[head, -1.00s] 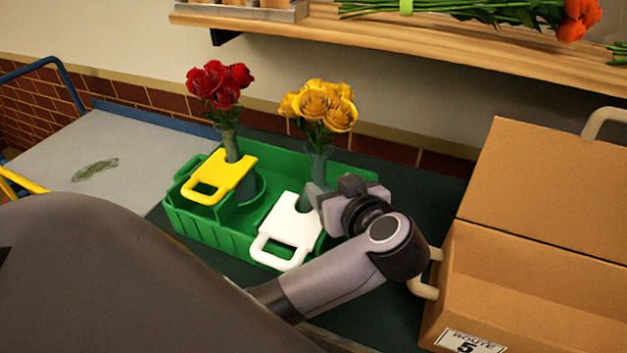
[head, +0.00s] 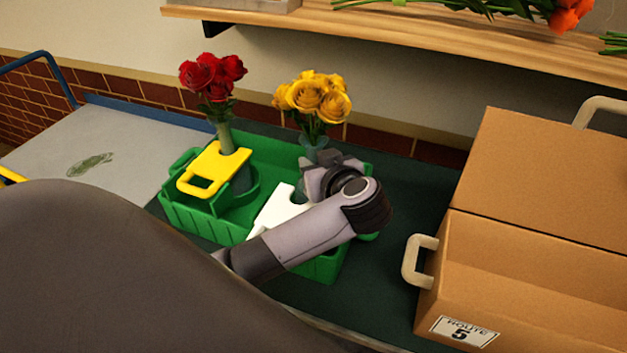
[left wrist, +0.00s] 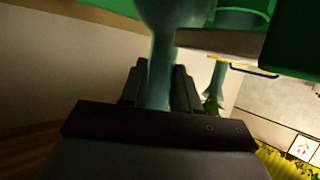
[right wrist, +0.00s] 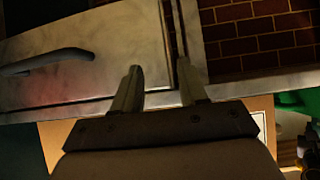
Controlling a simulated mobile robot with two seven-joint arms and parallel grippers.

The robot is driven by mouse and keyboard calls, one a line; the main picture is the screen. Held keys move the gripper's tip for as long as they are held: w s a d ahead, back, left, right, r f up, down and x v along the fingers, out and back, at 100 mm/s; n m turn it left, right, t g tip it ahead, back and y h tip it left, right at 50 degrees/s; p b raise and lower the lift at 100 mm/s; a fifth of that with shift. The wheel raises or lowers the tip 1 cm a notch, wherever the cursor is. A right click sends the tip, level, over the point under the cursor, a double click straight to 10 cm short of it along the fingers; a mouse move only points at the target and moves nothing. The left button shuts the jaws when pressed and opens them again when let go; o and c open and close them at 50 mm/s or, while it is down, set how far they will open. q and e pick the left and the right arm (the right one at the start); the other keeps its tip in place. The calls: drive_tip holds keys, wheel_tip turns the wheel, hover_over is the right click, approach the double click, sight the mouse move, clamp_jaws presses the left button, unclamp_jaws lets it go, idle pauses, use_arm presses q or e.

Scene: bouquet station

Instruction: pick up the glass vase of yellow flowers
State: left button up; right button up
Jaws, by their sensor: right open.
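The glass vase of yellow flowers (head: 313,148) stands upright at the right end of the green crate (head: 185,220), its yellow roses (head: 314,97) above the rim. My left gripper (head: 308,178) is at its neck and hides part of the vase. In the left wrist view the glass (left wrist: 160,65) runs between the two fingers (left wrist: 159,85), which look closed against both sides. My right gripper (right wrist: 160,85) is open and empty, away from the vase.
A vase of red roses (head: 224,135) stands at the crate's left, by a yellow handled plate (head: 212,165). A white plate (head: 272,212) lies under my left arm. A cardboard box (head: 520,270) stands right; a wooden shelf (head: 420,37) runs above.

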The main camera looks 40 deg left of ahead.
use_arm(q)
clamp_jaws()
idle(0.9)
drive_tip(key=shift+r, duration=0.1)
